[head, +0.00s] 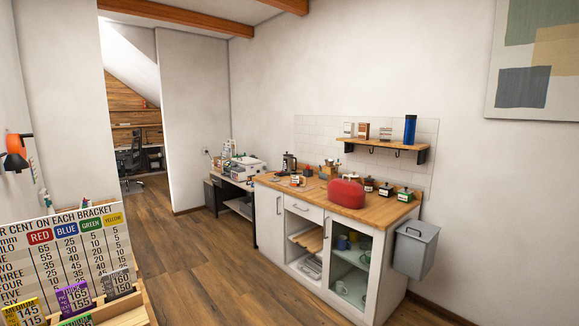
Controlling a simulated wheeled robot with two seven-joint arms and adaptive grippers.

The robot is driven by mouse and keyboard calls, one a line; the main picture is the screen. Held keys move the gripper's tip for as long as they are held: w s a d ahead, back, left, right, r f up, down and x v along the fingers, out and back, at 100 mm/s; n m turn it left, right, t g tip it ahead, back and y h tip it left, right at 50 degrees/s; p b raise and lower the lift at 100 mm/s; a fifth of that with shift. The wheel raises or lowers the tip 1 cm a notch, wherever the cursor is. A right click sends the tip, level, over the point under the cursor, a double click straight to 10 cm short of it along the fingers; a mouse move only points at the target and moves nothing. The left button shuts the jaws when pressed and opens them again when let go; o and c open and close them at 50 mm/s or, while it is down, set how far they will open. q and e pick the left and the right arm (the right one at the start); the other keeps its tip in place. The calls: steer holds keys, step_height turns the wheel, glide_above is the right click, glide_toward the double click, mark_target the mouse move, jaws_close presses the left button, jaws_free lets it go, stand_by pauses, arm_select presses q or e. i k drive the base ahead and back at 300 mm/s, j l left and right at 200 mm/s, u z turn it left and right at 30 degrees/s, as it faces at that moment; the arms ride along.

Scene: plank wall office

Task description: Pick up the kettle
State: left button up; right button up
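A small dark and silver vessel that looks like the kettle (289,163) stands upright at the back left of the wooden counter (345,210), near the wall. It is small in the head view, so its handle and spout are hard to make out. Neither of my grippers is in view.
A rounded red object (346,192) sits mid-counter, with several dark jars to its right. A shelf (384,146) hangs above, a grey bin (415,248) at the right end. The wooden floor (200,270) between is clear.

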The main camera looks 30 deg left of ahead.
mark_target(288, 165)
steer(key=i+j+u, duration=0.35)
steer(key=i, duration=0.35)
steer(key=i+u, duration=0.35)
steer(key=i, duration=0.35)
steer(key=i+l+u, duration=0.2)
steer(key=i+u, duration=0.15)
steer(key=i, duration=0.35)
steer(key=i+j+u, duration=0.1)
steer(key=i+u, duration=0.3)
steer(key=i+l+u, duration=0.1)
steer(key=i+u, duration=0.3)
steer(key=i+j, duration=0.1)
steer(key=i, duration=0.35)
steer(key=i+j, duration=0.15)
steer(key=i, duration=0.25)
steer(key=i+j+z, duration=0.2)
steer(key=i+z, duration=0.25)
steer(key=i+j+z, duration=0.2)
steer(key=z, duration=0.25)
steer(key=i+j+z, duration=0.25)
steer(key=j+z, duration=0.2)
steer(key=i+j+z, duration=0.15)
steer(key=j+z, duration=0.3)
steer(key=i+j+z, duration=0.1)
steer(key=j+z, duration=0.15)
steer(key=j, duration=0.25)
steer(key=i+j+z, duration=0.1)
steer(key=j+z, duration=0.15)
steer(key=j, duration=0.25)
